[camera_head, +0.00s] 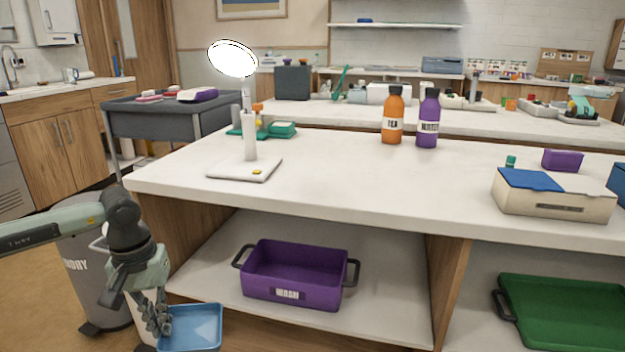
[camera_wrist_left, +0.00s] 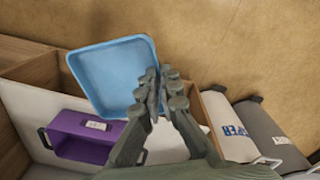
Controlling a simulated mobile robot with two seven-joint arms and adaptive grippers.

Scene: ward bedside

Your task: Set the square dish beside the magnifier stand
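The square dish is light blue with a raised rim (camera_head: 194,330). It hangs low in front of the shelf unit, below the counter top, and also shows in the left wrist view (camera_wrist_left: 110,75). My left gripper (camera_head: 160,320) is shut on the dish's near edge, with its fingers at the rim in the left wrist view (camera_wrist_left: 162,92). The magnifier stand (camera_head: 250,135) stands upright on the counter's left part, with a bright round head, a white post and a flat square base. My right gripper is not in view.
The counter (camera_head: 330,185) is bare right of the magnifier base. An orange bottle (camera_head: 393,118) and a purple bottle (camera_head: 428,120) stand farther back. A white box with a blue lid (camera_head: 555,200) is at right. A purple wash tub (camera_head: 297,275) sits on the lower shelf.

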